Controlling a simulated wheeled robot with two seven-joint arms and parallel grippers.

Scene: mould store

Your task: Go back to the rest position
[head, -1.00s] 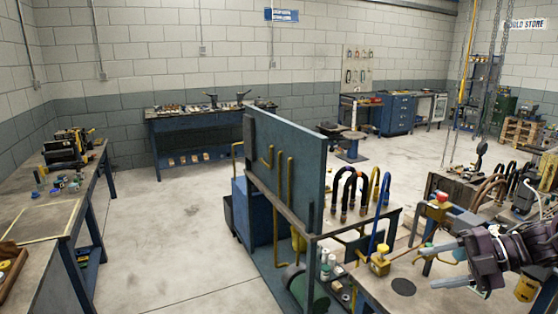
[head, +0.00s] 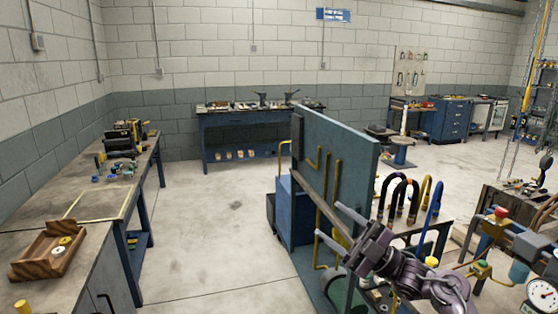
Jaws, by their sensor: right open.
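My right gripper (head: 334,222) shows at the lower middle right, its dark arm coming in from the bottom right. Its two grey fingers are spread apart and point left, with nothing between them. It hangs in front of the blue upright panel (head: 345,165) and the bench with bent hoses; whether it touches them I cannot tell. My left gripper is out of view.
A workbench (head: 90,205) with a wooden tray (head: 36,262) runs along the left. Black hoses (head: 400,190) and a blue hose (head: 432,205) stand behind my right arm. A gauge (head: 542,295) is at bottom right. The floor (head: 215,235) between left bench and panel is clear.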

